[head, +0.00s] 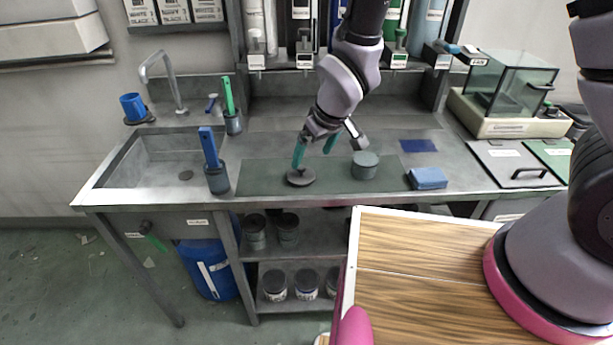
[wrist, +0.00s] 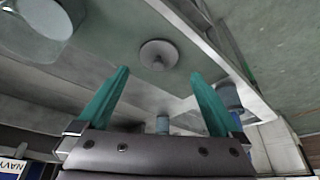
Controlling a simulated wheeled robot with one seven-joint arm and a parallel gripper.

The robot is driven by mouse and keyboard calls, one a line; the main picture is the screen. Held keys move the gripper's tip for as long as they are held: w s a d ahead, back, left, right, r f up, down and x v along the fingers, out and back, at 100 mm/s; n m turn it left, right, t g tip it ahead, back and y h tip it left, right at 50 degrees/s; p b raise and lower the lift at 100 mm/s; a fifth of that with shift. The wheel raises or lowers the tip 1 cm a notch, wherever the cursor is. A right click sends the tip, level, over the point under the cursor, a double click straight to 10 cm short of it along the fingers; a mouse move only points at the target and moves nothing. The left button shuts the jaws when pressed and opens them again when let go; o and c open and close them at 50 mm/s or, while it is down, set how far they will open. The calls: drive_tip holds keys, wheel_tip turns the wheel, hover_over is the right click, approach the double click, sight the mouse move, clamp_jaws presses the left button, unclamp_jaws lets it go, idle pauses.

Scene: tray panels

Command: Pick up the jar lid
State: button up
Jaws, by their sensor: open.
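The jar lid (head: 300,178) is a flat dark grey disc lying on the dark mat of the worktop. In the wrist view the lid (wrist: 159,54) shows a small round knob in its middle. My gripper (head: 312,161) is open, with two teal fingers spread above the worktop near the lid. In the wrist view the gripper (wrist: 160,73) is empty, and the lid appears beyond the fingertips, roughly centred between them. In the head view one finger overlaps the lid's back edge; I cannot tell whether they touch. A grey-green jar (head: 365,166) stands right of the lid.
A cup (head: 217,181) holding a blue-handled tool stands left of the lid, beside the sink (head: 165,160). A glass-walled case (head: 508,85) stands at the right. The mat between cup and lid is clear.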

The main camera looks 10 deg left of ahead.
sight(304, 171)
drive_tip(key=x, duration=0.9)
drive_tip(key=shift+w+a+f, duration=0.1)
drive_tip(key=shift+w+f, duration=0.1)
drive_tip(key=c, duration=1)
drive_tip(key=shift+r, duration=0.15)
